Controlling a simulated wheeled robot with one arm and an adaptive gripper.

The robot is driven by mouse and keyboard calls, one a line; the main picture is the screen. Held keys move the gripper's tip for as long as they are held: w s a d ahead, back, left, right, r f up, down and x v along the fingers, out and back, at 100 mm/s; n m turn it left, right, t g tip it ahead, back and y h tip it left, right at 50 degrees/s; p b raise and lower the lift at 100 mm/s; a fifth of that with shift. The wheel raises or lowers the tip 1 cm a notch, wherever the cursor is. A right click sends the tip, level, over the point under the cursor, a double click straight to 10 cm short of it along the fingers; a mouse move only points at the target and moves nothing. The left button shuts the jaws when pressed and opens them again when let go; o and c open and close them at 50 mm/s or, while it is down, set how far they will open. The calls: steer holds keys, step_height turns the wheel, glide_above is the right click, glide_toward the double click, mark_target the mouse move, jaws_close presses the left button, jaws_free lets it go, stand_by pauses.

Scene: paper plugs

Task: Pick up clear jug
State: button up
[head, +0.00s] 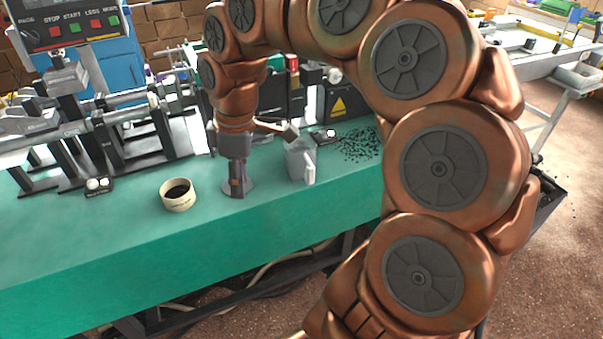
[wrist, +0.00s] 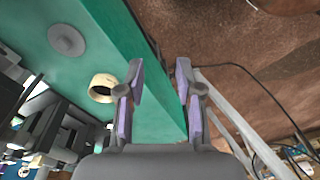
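The clear jug (head: 299,163), greyish and see-through with a handle on its right side, stands upright on the green bench in the head view. My gripper (head: 236,190) points down to the left of the jug, apart from it. In the wrist view my gripper (wrist: 160,78) is open, with a clear gap between its purple-padded fingers and nothing held. The jug does not show in the wrist view.
A cream round container (head: 178,195) with a dark inside stands left of my gripper; it also shows in the wrist view (wrist: 103,88). A grey disc (wrist: 66,40) lies on the green bench (head: 110,240). Black pellets (head: 358,145) are scattered right of the jug. Machinery stands behind.

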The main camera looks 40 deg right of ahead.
steer(key=w+d+f+n+b, duration=0.1)
steer(key=w+d+f+b, duration=0.15)
steer(key=d, duration=0.35)
steer(key=w+d+f+n+b, duration=0.1)
steer(key=w+d+f, duration=0.2)
steer(key=d, duration=0.3)
steer(key=n+b, duration=0.2)
steer(key=b, duration=0.1)
glide_above(309, 180)
steer(key=d, duration=0.1)
steer(key=shift+t, duration=0.3)
steer(key=f, duration=0.6)
steer(key=shift+w+f, duration=0.2)
steer(key=shift+w, duration=0.15)
steer(key=shift+s+d+f, duration=0.1)
steer(key=shift+d+f, duration=0.1)
steer(key=shift+d, duration=0.05)
steer(key=shift+f, duration=0.3)
steer(key=shift+w+a+f+p, duration=0.1)
steer(key=shift+a+f+p, duration=0.15)
steer(key=shift+f, duration=1.5)
steer(key=shift+w+a+f+p, duration=0.1)
steer(key=shift+f+p, duration=0.1)
steer(key=shift+f, duration=1.5)
jaws_close()
